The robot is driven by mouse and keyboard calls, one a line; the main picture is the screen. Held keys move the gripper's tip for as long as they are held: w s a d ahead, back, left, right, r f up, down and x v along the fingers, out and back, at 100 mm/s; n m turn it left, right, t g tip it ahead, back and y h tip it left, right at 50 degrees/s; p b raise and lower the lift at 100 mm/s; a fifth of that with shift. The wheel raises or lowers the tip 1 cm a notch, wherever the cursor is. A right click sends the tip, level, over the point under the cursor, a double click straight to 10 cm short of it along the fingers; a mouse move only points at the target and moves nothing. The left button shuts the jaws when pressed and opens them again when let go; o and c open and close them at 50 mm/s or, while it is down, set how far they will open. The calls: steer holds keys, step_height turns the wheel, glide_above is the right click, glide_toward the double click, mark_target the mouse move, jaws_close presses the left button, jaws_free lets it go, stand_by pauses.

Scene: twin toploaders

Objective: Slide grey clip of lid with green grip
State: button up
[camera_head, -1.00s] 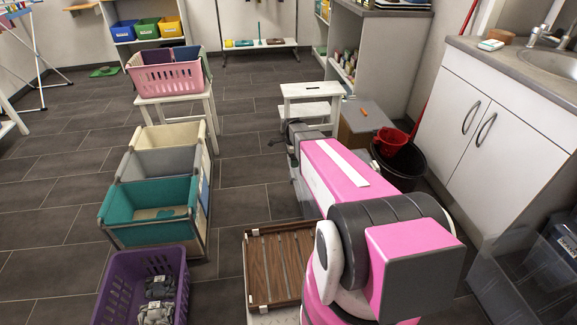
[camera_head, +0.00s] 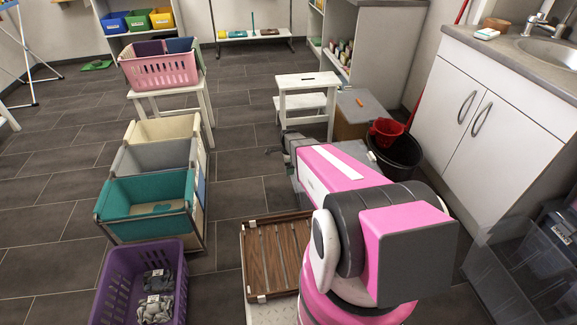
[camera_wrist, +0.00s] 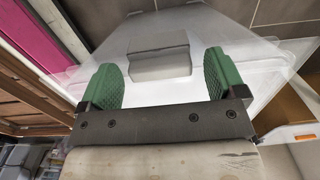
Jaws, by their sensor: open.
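My gripper (camera_wrist: 162,76) is open in the wrist view, with two green ribbed finger pads standing apart. Beyond and between the pads is a pale grey block (camera_wrist: 160,56) on a broad translucent sheet (camera_wrist: 245,45). I cannot tell whether the block is the grey clip or whether a pad touches it. In the head view, my pink and grey arm covers much of the lower right, and the gripper end is small and mostly hidden behind it. I cannot make out a lid with a green grip in either view.
A three-section hamper (camera_head: 150,190) and a purple basket (camera_head: 118,285) stand left. Clear bins (camera_head: 525,270) are at lower right. Tiled floor lies open at left.

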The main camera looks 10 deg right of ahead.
steer(key=c, duration=1.3)
steer(key=shift+a, duration=0.55)
steer(key=o, duration=1.3)
step_height(320, 180, up, 11)
steer(key=shift+f, duration=0.1)
steer(key=s+r+n, duration=0.6)
steer(key=s+n, duration=0.3)
steer(key=s, duration=0.1)
steer(key=s+r+n, duration=0.6)
steer(key=s+n, duration=0.3)
steer(key=s, duration=0.2)
steer(key=shift+s+d, duration=0.25)
steer(key=shift+d, duration=0.05)
